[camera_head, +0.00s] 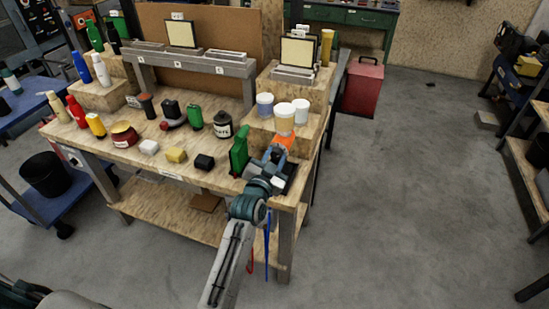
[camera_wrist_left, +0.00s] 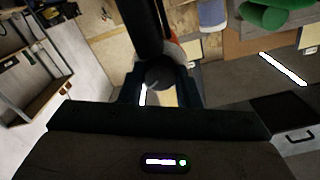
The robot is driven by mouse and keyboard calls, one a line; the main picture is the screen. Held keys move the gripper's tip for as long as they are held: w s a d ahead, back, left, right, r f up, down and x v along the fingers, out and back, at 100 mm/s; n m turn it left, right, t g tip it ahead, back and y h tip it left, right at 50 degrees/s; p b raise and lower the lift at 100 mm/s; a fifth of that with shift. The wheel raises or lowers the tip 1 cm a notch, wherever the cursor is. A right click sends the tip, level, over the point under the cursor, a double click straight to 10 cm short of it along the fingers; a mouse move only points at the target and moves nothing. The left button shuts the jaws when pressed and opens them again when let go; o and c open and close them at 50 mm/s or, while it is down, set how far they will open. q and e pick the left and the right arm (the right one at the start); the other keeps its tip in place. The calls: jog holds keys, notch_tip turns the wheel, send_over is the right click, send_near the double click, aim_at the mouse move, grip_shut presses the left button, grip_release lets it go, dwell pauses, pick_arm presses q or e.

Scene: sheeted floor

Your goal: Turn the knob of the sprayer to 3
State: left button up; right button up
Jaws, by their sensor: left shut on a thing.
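In the left wrist view, the gripper (camera_wrist_left: 163,90) is shut on a dark rounded part, the knob (camera_wrist_left: 160,73). A dark cylinder and some orange show just beyond. The knob's markings and setting cannot be read. My right gripper is not in view.
White tubs (camera_head: 301,110) stand on the wooden step behind. Several bottles and small blocks fill the bench to the left. The floor right of the bench is clear up to a red bin (camera_head: 362,88).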

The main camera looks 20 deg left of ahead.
pick_arm(q)
jog(key=o, duration=1)
jog(key=shift+s+f, duration=0.1)
jog(key=shift+s, duration=0.25)
jog(key=shift+s+a+b, duration=0.2)
jog(key=shift+s+b, duration=1.5)
jog(key=shift+s, duration=3.35)
